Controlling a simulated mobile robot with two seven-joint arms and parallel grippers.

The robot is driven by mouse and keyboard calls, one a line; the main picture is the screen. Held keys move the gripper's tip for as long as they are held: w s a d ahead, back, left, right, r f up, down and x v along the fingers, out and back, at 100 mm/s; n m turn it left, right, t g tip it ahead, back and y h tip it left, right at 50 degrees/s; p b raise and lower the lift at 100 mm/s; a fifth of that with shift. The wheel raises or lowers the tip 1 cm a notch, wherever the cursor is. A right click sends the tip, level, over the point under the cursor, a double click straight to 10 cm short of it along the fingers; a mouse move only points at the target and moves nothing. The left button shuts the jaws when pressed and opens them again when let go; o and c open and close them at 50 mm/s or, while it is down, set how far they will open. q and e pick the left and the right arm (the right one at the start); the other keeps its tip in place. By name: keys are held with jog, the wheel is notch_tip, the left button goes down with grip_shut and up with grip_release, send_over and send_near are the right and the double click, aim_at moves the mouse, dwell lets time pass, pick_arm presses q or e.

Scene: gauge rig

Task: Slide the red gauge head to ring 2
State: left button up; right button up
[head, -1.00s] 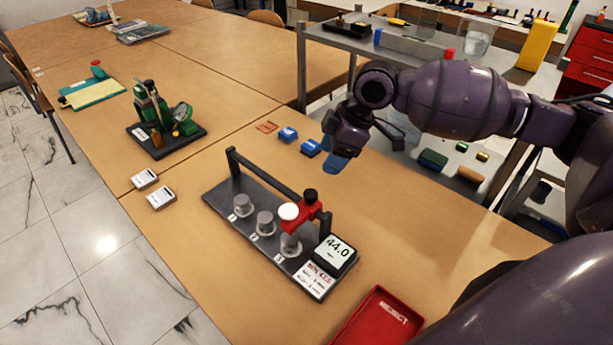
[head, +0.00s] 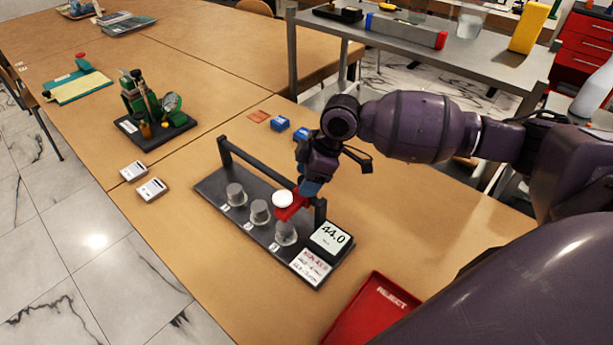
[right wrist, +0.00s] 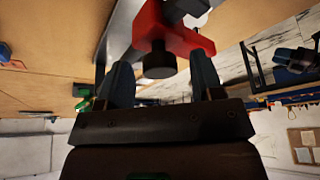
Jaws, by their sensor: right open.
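The red gauge head (head: 290,211), with a white disc (head: 283,199) on top, sits on the dark rail (head: 262,176) of the rig, above the rightmost of three grey rings (head: 286,234). The middle ring (head: 260,212) and the left ring (head: 236,194) stand uncovered. My right gripper (head: 307,190) is at the gauge head and hides its black knob in the head view. The right wrist view shows the red head (right wrist: 175,38) and its black knob (right wrist: 159,63) between the open fingers (right wrist: 162,72), with gaps on both sides. My left gripper is out of view.
A display reading 44.0 (head: 331,237) stands at the rig's right end. A red reject tray (head: 372,309) lies in front. A green gauge stand (head: 150,110), two white-labelled blocks (head: 151,189) and blue blocks (head: 278,124) are on the table.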

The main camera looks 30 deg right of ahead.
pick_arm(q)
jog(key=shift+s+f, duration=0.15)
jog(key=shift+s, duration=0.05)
pick_arm(e)
jog(key=shift+c, duration=0.7)
grip_shut()
jog(key=w+a, duration=0.1)
jog(key=w, duration=0.1)
jog(key=w+a, duration=0.1)
jog(key=w, duration=0.2)
jog(key=w+a+b, duration=0.1)
jog(key=w, duration=0.2)
jog(key=shift+w, duration=0.25)
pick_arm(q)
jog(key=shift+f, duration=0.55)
pick_arm(e)
jog(key=shift+o, duration=0.7)
grip_release()
